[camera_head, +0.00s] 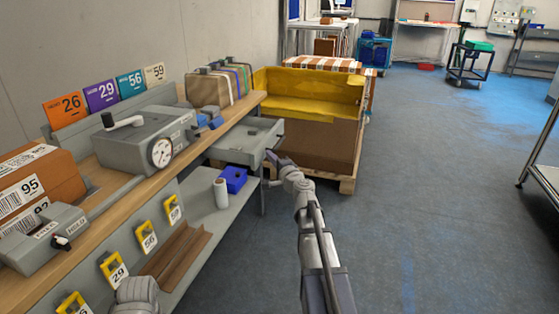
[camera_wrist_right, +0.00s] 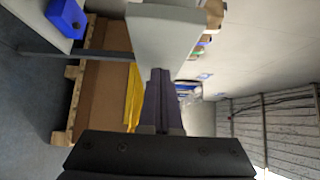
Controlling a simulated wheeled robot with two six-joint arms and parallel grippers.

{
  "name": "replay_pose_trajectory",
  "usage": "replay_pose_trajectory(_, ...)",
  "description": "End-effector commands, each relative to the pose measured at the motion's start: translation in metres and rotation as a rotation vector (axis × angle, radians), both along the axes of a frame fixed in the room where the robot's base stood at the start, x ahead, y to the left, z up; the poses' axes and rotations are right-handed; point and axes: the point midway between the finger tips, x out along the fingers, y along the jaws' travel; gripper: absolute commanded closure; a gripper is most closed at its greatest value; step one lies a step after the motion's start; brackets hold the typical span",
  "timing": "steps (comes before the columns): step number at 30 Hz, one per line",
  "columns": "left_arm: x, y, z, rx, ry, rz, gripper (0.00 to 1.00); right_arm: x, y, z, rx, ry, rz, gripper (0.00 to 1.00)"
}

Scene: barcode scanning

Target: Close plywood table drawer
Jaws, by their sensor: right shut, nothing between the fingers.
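The plywood table (camera_head: 120,209) runs along the wall on the left, with a wooden top edge. Its grey drawer (camera_head: 252,146) is pulled out at the far end, and its inside shows from above. My right gripper (camera_head: 273,157) is shut and empty at the outer face of the drawer front. In the right wrist view the shut fingers (camera_wrist_right: 160,75) point at the pale drawer front (camera_wrist_right: 172,36), their tips at its lower edge in the picture; I cannot tell whether they touch it.
A large cardboard box with yellow lining (camera_head: 310,140) stands on a wooden pallet (camera_head: 347,185) just beyond the drawer. A blue bin (camera_head: 233,180) and a white roll (camera_head: 220,193) sit on the lower shelf. The floor (camera_head: 430,200) to the right is clear.

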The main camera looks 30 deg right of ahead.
Motion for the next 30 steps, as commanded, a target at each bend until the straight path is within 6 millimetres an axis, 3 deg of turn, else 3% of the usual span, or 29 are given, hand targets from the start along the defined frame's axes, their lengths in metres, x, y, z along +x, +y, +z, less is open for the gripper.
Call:
replay_pose_trajectory(18, 0.0, 0.0, 0.0, 0.0, 0.0, 0.0, 0.21, 0.009, 0.008, 0.0, 0.0, 0.0, 0.001, 1.0)
replay_pose_trajectory(23, 0.0, 0.0, 0.0, 0.0, 0.0, 0.0, 0.21, 0.028, 0.023, 0.0, 0.0, 0.0, 0.003, 1.0)
replay_pose_trajectory(30, 0.0, 0.0, 0.0, 0.0, 0.0, 0.0, 0.21, 0.071, 0.059, 0.0, 0.0, 0.0, 0.004, 1.0)
